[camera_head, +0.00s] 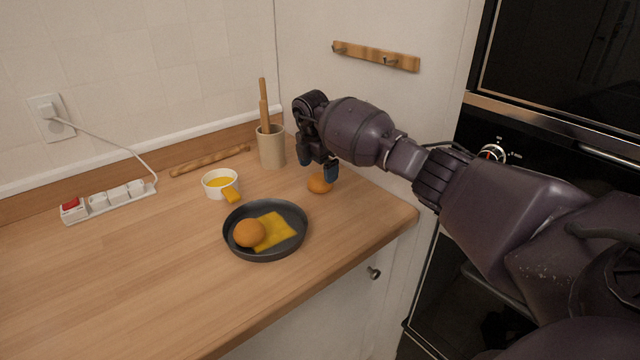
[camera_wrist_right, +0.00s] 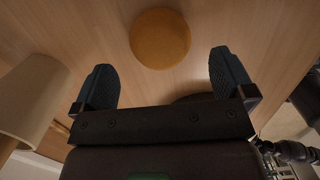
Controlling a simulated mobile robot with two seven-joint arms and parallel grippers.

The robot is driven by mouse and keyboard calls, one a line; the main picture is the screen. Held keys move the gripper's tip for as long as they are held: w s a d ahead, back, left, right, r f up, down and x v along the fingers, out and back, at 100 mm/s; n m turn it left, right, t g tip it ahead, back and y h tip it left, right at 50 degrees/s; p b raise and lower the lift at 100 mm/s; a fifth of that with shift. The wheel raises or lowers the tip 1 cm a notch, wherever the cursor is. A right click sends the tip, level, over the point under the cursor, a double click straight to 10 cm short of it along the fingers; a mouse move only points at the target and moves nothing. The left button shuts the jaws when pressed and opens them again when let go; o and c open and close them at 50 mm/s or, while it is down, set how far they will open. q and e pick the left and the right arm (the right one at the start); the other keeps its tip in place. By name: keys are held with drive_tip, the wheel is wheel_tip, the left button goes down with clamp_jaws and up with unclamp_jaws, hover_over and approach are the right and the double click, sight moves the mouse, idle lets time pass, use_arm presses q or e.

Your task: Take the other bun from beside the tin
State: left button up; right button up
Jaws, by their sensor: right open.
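A round orange-brown bun (camera_head: 319,184) lies on the wooden counter behind and to the right of the dark round tin (camera_head: 265,255). Inside the tin are another bun (camera_head: 249,233) and a yellow square slice (camera_head: 275,231). My right gripper (camera_head: 318,168) is open, just above the counter bun, with one finger partly in front of it. In the right wrist view the bun (camera_wrist_right: 160,38) lies beyond the gap between the two open fingertips (camera_wrist_right: 164,72), not gripped. My left gripper is not in view.
A beige crock (camera_head: 271,147) with wooden utensils stands close to the left of my right gripper. A white cup (camera_head: 220,183) with yellow contents, a rolling pin (camera_head: 210,160) and a power strip (camera_head: 110,201) are further left. The front left counter is clear.

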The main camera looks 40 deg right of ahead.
sight(319, 176)
drive_tip(key=f, duration=0.5)
drive_tip(key=shift+d+b, duration=0.35)
drive_tip(key=shift+r, duration=0.15)
drive_tip(key=c, duration=0.9)
